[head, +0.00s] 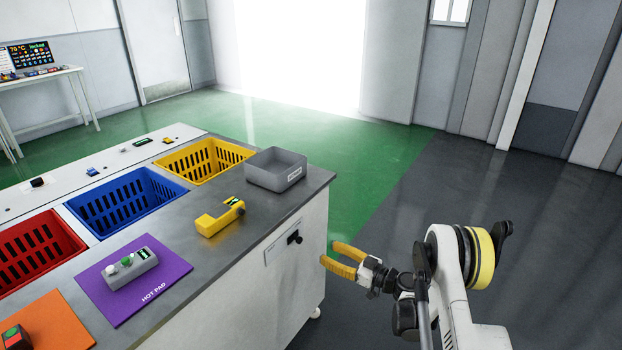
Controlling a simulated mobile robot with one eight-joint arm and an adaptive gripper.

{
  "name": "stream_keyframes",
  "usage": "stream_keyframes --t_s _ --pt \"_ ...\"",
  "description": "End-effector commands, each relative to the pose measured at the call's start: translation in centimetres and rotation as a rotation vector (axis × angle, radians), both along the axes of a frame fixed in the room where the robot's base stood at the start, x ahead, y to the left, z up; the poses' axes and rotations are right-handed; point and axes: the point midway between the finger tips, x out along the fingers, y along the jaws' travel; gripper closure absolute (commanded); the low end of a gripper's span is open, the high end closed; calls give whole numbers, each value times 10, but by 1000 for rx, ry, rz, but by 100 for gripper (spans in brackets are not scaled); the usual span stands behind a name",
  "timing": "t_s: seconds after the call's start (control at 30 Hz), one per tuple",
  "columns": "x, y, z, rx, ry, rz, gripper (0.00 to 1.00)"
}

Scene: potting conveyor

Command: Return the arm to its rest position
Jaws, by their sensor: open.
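My gripper (336,257) has yellow fingers and shows in the head view at the lower right of centre. It is open and empty, with its fingers pointing left. It hangs beside the right end of the workbench (268,214). My arm (455,275) reaches in from the lower right, folded, over the dark grey floor. Whether the fingertips touch the bench side cannot be told.
The bench holds red (35,250), blue (125,200) and yellow (200,160) crates, a grey tray (277,169), a yellow device (219,217), and a purple hot pad (172,287) bearing a grey button box (130,268). Floor (540,230) to the right is clear.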

Motion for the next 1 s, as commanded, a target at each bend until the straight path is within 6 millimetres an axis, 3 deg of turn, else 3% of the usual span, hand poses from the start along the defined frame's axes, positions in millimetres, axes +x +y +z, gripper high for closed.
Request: stream_keyframes --t_s 0.17,0.33,0.47,0.67,0.8,1.0 --pt "8 5 32 -29 79 1 55" --pt "9 13 92 -96 246 -21 55" --pt "-7 17 136 -149 375 -59 55" --pt "-54 17 195 -228 551 -151 55" --pt "-101 12 227 -279 654 -237 55" --pt "-180 -3 257 -343 770 -383 55"
